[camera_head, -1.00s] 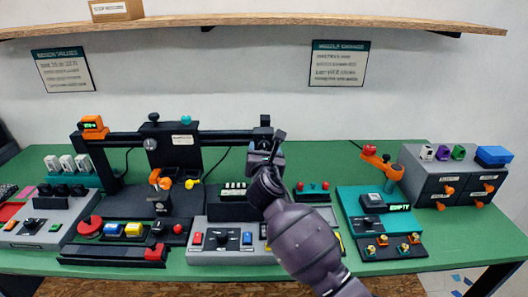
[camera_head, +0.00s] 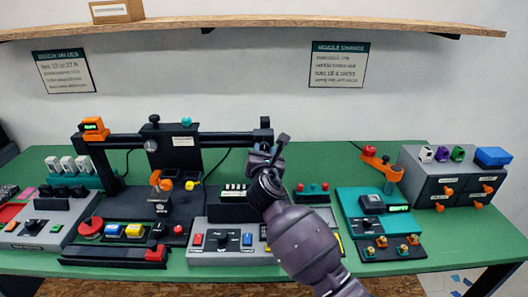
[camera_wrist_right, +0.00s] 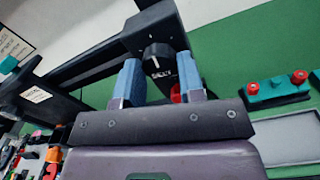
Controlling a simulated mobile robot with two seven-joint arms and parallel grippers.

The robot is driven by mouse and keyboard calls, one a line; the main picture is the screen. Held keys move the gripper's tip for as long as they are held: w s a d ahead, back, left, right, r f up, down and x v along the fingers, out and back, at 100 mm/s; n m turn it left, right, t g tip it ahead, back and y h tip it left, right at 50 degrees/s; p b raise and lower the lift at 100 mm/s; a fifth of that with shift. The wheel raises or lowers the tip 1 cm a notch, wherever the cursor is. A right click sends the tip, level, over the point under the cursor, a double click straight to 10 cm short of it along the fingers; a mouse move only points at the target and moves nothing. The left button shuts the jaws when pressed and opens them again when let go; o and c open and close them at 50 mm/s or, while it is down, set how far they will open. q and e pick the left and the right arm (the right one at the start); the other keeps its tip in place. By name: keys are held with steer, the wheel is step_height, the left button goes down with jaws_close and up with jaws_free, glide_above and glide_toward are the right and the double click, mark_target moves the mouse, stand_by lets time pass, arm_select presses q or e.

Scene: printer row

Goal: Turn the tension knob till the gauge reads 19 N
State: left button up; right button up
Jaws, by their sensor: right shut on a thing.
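The tension knob (camera_wrist_right: 158,58) is black with a white pointer line, on the right end of the printer's top beam, above a small white label. My right gripper (camera_wrist_right: 156,80) has its blue fingertips on either side of the knob and is shut on it. In the head view the right gripper (camera_head: 272,147) is at the beam's right end, and its fingers and wrist hide the knob there. An orange gauge (camera_head: 93,128) with a small green-lit display sits on the beam's left end; its digits are too small to read. My left gripper is not in view.
The black printer frame (camera_head: 220,138) spans the back of the green table (camera_head: 420,153). Below my right arm stands a grey control box (camera_head: 210,256). To the right are a teal scale (camera_head: 352,203) and a grey drawer cabinet (camera_head: 425,180).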

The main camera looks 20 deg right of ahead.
steer(key=shift+m, duration=0.7)
steer(key=shift+m+p, duration=0.35)
steer(key=shift+m, duration=0.55)
steer(key=shift+a+m+b, duration=0.1)
steer(key=shift+m+b, duration=0.55)
steer(key=shift+m, duration=3.85)
steer(key=o, duration=0.9)
steer(key=v, duration=1)
steer(key=shift+s+a+r, duration=0.1)
steer(key=shift+s, duration=0.3)
